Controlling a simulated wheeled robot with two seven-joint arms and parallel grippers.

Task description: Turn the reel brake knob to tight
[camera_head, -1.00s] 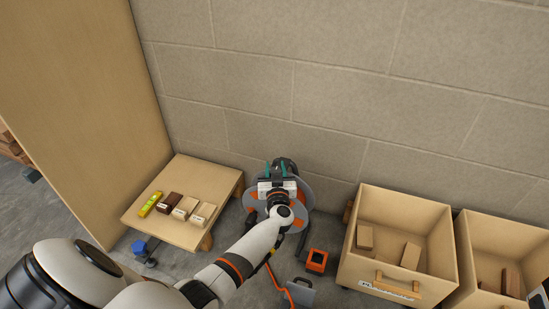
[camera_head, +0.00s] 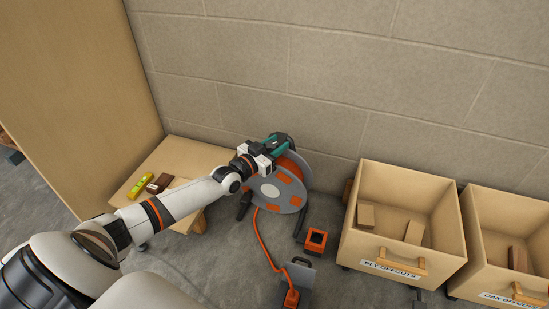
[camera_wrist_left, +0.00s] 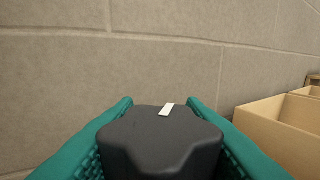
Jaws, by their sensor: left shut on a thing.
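The cable reel (camera_head: 277,188), a grey disc with orange patches and an orange cable, stands on the floor against the block wall. The reel brake knob (camera_wrist_left: 160,140) is a black lobed knob with a white mark on top, large in the left wrist view. In that view the white mark lies toward the far edge, slightly right of centre. My left gripper (camera_head: 272,146) is at the top of the reel, its teal fingers shut on the knob from both sides. The fingers also show in the left wrist view (camera_wrist_left: 160,118). My right gripper is not in view.
A low wooden table (camera_head: 172,152) with a yellow level (camera_head: 141,186) and a brown block (camera_head: 159,183) stands left, partly behind my arm. A ply offcuts bin (camera_head: 395,262) and an oak offcuts bin (camera_head: 500,285) stand right. A small orange box (camera_head: 315,240) lies before the reel.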

